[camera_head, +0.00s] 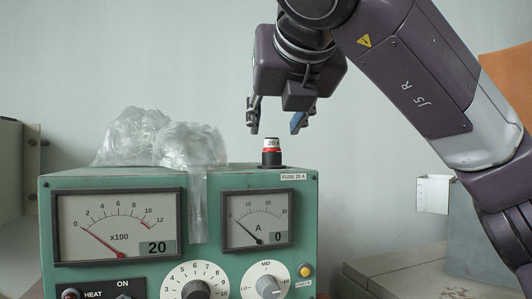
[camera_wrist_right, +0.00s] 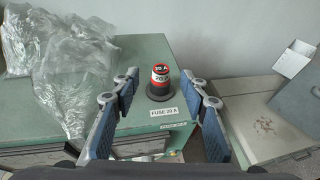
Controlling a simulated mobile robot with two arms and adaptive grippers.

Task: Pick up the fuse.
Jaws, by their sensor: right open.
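The fuse (camera_head: 271,144) has a white label reading 20 A and a red band. It stands upright in a black holder (camera_head: 271,158) on top of the green instrument box, by the FUSE 20 A label. In the right wrist view the fuse (camera_wrist_right: 160,75) shows beyond the fingertips, between the two fingers. My right gripper (camera_head: 278,118) is open and empty, pointing down just above the fuse, with its fingers apart from it. It also shows in the right wrist view (camera_wrist_right: 162,92). My left gripper is not in view.
The green box (camera_head: 210,265) has two meters and knobs on its front. Crumpled clear plastic (camera_head: 165,143) lies on its top left and hangs over the front edge. A small white open box (camera_head: 433,194) is at the right. The air around the fuse is clear.

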